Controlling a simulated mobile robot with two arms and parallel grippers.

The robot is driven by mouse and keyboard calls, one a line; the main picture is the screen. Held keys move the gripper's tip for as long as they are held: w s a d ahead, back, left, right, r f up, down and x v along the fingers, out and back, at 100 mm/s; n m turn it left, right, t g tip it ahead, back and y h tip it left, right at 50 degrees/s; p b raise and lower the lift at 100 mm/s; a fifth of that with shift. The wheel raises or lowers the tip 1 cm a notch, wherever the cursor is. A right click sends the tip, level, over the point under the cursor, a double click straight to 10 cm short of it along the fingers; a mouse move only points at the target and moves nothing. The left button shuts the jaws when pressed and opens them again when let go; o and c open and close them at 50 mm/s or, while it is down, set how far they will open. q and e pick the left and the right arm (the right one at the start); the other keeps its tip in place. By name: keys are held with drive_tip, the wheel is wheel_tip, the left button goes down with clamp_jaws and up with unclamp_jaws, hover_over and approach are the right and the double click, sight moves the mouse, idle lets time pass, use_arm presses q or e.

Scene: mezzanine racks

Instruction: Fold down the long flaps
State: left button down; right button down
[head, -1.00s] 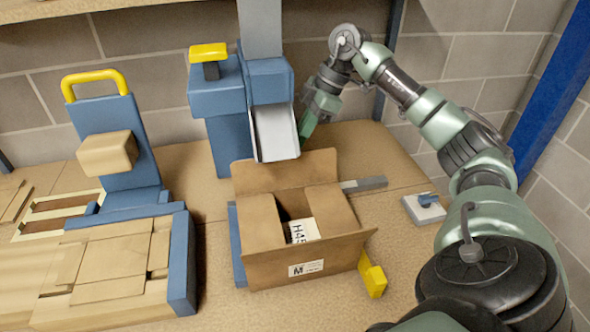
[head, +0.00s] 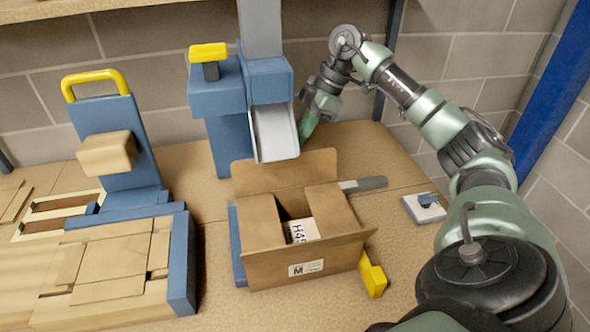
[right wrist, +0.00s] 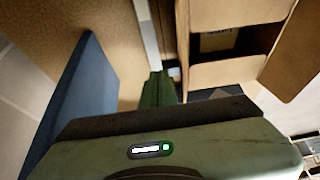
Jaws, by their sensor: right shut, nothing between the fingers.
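An open cardboard box (head: 310,267) stands on the bench in the middle of the head view. Its two short flaps, left (head: 259,222) and right (head: 337,210), lie folded inward. The long back flap (head: 285,172) stands up; the long front flap (head: 345,244) appears to slant outward. A labelled item (head: 302,230) shows inside through the gap. My right gripper (head: 305,133) is beyond the box's back right side, apart from it, shut and empty. Its green fingers (right wrist: 158,90) show in the right wrist view, beside the box (right wrist: 228,70). My left gripper is not in view.
A blue dispenser (head: 225,100) with a grey chute (head: 274,133) stands close behind the box. A yellow block (head: 372,277) and a grey bar (head: 364,184) are at its right. A blue fixture (head: 118,150) with stacked boards is at left. Bench at front right is clear.

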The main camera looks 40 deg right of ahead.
sight(310, 195)
drive_tip(key=shift+f, duration=0.1)
idle(0.5)
drive_tip(key=shift+f+b, duration=0.6)
drive_tip(key=shift+f, duration=1)
drive_tip(key=shift+s+a+f+b, duration=0.1)
drive_tip(key=shift+s+a+b, duration=0.3)
drive_tip(key=shift+s, duration=0.25)
drive_tip(key=shift+s+a+r+b, duration=0.1)
drive_tip(key=shift+s+a+b, duration=0.2)
drive_tip(key=shift+s+b, duration=0.3)
drive_tip(key=shift+s+a+f+b, duration=0.1)
drive_tip(key=shift+s+a+b, duration=0.25)
drive_tip(key=shift+s, duration=0.4)
drive_tip(key=shift+s+a+b, duration=0.35)
drive_tip(key=shift+s+b, duration=0.25)
drive_tip(key=shift+s, duration=0.05)
drive_tip(key=shift+s+a+b, duration=0.4)
drive_tip(key=shift+s+b, duration=0.15)
drive_tip(key=shift+s, duration=0.05)
drive_tip(key=shift+s+a+b, duration=0.35)
drive_tip(key=shift+s+b, duration=0.25)
drive_tip(key=shift+s, duration=0.05)
wheel_tip(310, 195, up, 7)
drive_tip(key=p, duration=0.7)
drive_tip(key=shift+p, duration=0.35)
